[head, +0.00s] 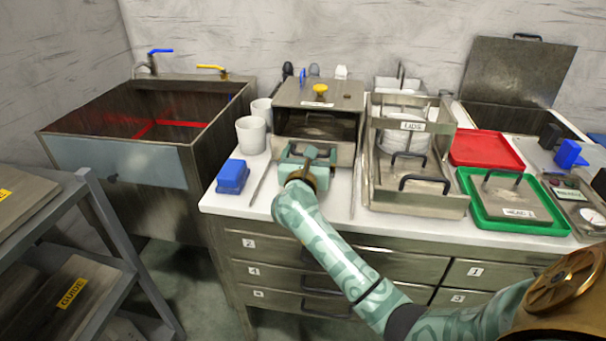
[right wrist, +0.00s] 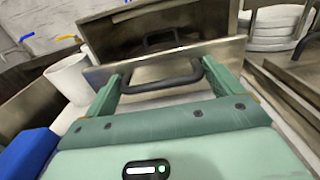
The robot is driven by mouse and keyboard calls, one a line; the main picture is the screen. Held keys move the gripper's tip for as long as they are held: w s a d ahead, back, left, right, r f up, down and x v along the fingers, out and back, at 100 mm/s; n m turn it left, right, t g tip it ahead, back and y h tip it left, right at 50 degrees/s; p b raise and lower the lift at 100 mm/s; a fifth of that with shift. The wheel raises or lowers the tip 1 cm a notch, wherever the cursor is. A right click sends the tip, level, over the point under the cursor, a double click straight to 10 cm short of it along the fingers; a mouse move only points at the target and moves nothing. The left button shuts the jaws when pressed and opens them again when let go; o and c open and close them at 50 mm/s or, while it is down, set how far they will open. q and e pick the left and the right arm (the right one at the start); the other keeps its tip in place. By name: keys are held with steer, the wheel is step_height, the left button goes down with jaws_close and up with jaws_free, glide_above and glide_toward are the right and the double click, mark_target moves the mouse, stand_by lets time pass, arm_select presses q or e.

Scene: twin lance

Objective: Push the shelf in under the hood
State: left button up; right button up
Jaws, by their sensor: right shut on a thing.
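The hood (head: 318,94) is a metal box with a yellow knob on top, standing on the white counter. The shelf (head: 345,153) shows as a metal front panel low at the hood's open front. In the right wrist view the shelf's panel (right wrist: 165,68) carries a black handle (right wrist: 160,84), and the dark inside of the hood (right wrist: 120,42) lies behind it. My right gripper (head: 307,155) is in front of the shelf, shut on its handle. How deep the shelf reaches into the hood is hidden. My left gripper is not in view.
White cups (head: 250,134) and a blue block (head: 232,176) stand left of the hood. A metal rack with white plates (head: 408,140) stands close on its right. Red (head: 485,149) and green trays (head: 510,222) lie further right. A sink (head: 120,165) is at the left.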

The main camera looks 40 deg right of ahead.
mark_target(313, 143)
steer(key=b+x, duration=0.1)
steer(key=x, duration=0.3)
steer(key=shift+w+d+f, duration=0.1)
steer(key=shift+f, duration=0.05)
steer(key=shift+w+d, duration=0.4)
steer(key=shift+d+r, duration=0.1)
steer(key=shift+r, duration=0.15)
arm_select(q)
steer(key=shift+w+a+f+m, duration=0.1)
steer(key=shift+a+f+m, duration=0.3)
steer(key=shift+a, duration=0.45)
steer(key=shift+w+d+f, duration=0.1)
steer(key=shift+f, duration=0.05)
arm_select(e)
steer(key=shift+r, duration=0.1)
steer(key=o, duration=1.1)
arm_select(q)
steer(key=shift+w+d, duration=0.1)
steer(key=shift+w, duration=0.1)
